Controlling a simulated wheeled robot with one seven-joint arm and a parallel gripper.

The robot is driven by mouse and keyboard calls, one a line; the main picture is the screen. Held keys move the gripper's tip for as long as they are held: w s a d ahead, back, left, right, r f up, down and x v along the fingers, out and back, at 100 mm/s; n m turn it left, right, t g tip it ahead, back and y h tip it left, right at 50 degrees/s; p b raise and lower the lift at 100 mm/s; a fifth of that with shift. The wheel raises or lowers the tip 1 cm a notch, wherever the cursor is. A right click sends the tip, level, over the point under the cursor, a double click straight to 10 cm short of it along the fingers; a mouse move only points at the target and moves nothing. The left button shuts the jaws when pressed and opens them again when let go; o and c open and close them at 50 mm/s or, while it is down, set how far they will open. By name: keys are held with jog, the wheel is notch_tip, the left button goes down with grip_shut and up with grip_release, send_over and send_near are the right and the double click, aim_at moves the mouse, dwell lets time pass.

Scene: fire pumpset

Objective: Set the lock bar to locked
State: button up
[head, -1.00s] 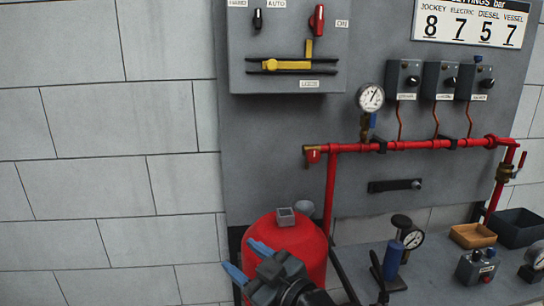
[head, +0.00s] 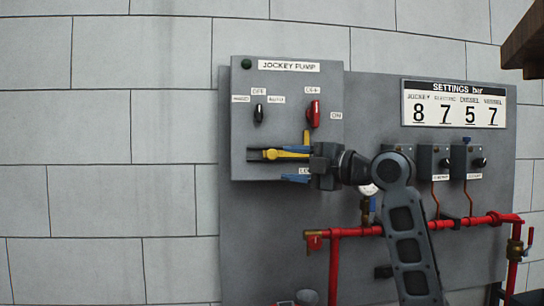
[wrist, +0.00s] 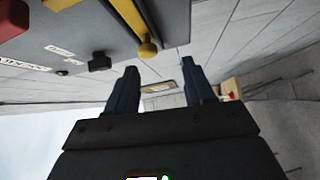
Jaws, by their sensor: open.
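The yellow lock bar (head: 270,154), with a round knob at its left end, lies across the black rails low on the grey jockey pump box (head: 285,100). A yellow upright piece (head: 307,137) stands below the red switch handle (head: 315,113). My gripper (head: 284,164) is in front of the bar's right part, its blue fingers pointing left, one above the other. It is open and empty. In the wrist view the bar's knob (wrist: 147,49) shows beyond the gap between the fingertips (wrist: 158,78), apart from them. The label under the bar is partly hidden by my gripper.
A black selector (head: 259,113) is left of the red switch; it also shows in the wrist view (wrist: 98,62). Red pipework (head: 450,223) and small grey switch boxes (head: 467,160) are to the right, partly behind my arm. The wall left of the box is clear.

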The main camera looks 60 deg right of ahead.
aim_at(275, 155)
jog(key=shift+n, duration=0.6)
jog(key=w, duration=0.2)
jog(key=w+d+r+p, duration=0.1)
jog(key=w, duration=0.1)
jog(key=w+p, duration=0.1)
jog(key=w, duration=0.2)
jog(key=shift+d+r, duration=0.15)
jog(key=shift+r, duration=0.2)
jog(key=shift+c, duration=0.3)
grip_shut()
jog(key=shift+s, duration=0.1)
